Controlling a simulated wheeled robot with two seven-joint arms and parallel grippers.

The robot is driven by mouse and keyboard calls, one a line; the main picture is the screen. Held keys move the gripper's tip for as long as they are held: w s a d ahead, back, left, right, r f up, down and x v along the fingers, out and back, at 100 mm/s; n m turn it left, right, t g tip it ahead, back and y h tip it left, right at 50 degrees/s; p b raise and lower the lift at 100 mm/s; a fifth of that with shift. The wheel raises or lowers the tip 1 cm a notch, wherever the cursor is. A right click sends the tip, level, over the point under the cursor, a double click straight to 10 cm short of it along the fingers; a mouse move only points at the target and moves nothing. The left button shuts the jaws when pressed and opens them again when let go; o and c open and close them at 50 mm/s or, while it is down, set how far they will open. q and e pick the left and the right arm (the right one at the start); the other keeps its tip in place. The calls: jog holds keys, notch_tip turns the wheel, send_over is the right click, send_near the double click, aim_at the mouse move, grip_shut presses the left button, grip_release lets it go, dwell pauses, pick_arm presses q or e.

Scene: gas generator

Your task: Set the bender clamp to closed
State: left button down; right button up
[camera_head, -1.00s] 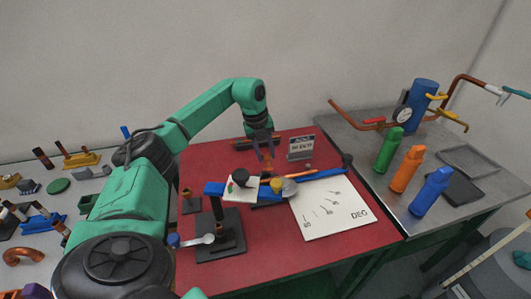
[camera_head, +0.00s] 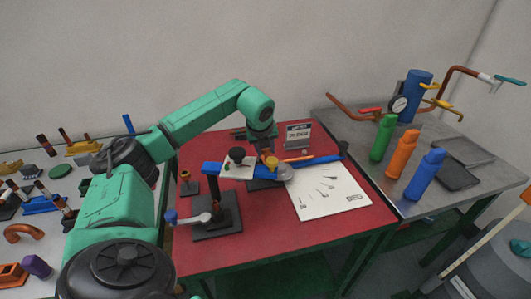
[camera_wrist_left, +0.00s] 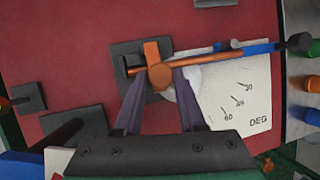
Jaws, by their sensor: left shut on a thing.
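The bender has a blue bar (camera_head: 317,162), a round grey part (camera_head: 281,173) and a copper tube along the bar. Its clamp is the orange round-ended piece (camera_wrist_left: 161,75) in the left wrist view; a yellow-orange part (camera_head: 271,162) shows at that spot in the head view. My left gripper (camera_wrist_left: 161,78) has its two purple fingers on either side of the orange round end, shut on it. In the head view my left gripper (camera_head: 262,148) is low behind the bar, fingertips largely hidden. My right gripper is not in view.
The bender stands on a red bench top (camera_head: 259,232). A white sheet with angle marks (camera_head: 330,195) lies to its right. A black stand with a grey handle (camera_head: 218,216) is in front. Green, orange (camera_head: 403,153) and blue bottles stand on the grey table at right.

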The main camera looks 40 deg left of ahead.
pick_arm(q)
jog(key=shift+s+d+f+b, duration=0.35)
jog(key=shift+d+f, duration=0.1)
jog(key=shift+f, duration=0.1)
jog(key=shift+s+d+f+b, duration=0.2)
jog(key=shift+d+f+b, duration=0.15)
jog(key=shift+f, duration=0.2)
jog(key=shift+d+f, duration=0.1)
jog(key=c, duration=0.5)
grip_release()
jog(key=shift+r, duration=0.25)
jog(key=v, duration=1.4)
jog(key=shift+r, duration=0.25)
jog(key=shift+w, duration=0.1)
